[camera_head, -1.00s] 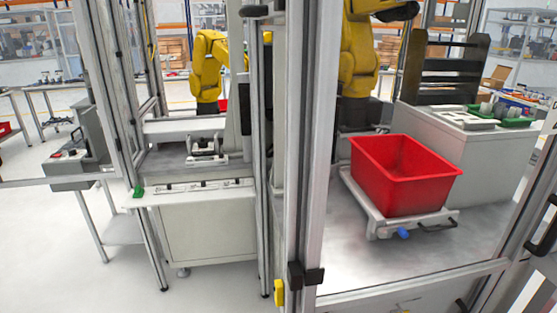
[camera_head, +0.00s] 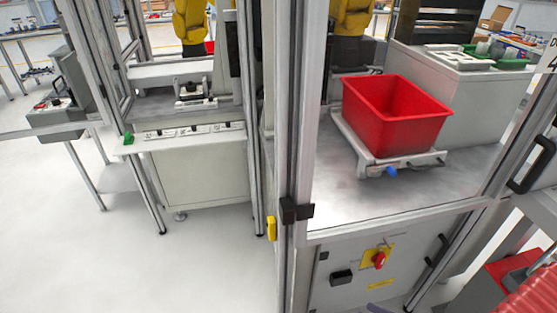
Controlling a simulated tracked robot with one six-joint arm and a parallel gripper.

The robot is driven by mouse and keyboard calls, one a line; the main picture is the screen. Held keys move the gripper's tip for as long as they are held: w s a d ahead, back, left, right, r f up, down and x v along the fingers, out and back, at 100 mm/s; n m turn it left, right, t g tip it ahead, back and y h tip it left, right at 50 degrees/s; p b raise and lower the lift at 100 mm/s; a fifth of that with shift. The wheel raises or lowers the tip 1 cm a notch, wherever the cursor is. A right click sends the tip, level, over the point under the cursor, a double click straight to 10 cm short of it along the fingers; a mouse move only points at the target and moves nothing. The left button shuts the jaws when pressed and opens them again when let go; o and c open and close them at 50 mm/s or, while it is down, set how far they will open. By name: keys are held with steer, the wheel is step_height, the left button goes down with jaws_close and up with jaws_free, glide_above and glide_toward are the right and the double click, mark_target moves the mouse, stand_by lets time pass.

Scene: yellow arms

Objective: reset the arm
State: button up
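My arm and gripper are not in view in the head camera. Two yellow robot arms of the place stand in the cells: one (camera_head: 190,22) at the upper left and one (camera_head: 352,18) at the upper middle, both cut off by the top edge. A red bin (camera_head: 397,115) sits on a light tray (camera_head: 345,130) inside the right cell. A red switch (camera_head: 379,260) on a yellow plate is on the cabinet front below it.
A metal frame post (camera_head: 300,120) stands upright in the middle. A grey control box (camera_head: 58,112) is at the left. A white cabinet (camera_head: 465,95) stands behind the red bin. The pale floor (camera_head: 90,250) at lower left is clear.

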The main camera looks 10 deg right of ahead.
steer(key=a+r+n+g+h, duration=0.3)
steer(key=r+n+h, duration=0.1)
steer(key=r+n, duration=0.65)
steer(key=a+r+n+g+h, duration=0.3)
steer(key=r+n+g, duration=0.1)
steer(key=r+n, duration=0.65)
steer(key=a+r+n+g+h, duration=0.3)
steer(key=a+r+n+h, duration=0.1)
steer(key=r+n, duration=0.65)
steer(key=a+r+n+t, duration=0.4)
steer(key=a+r, duration=0.5)
steer(key=shift+n, duration=0.35)
steer(key=shift+w+r, duration=0.1)
steer(key=shift+c, duration=0.6)
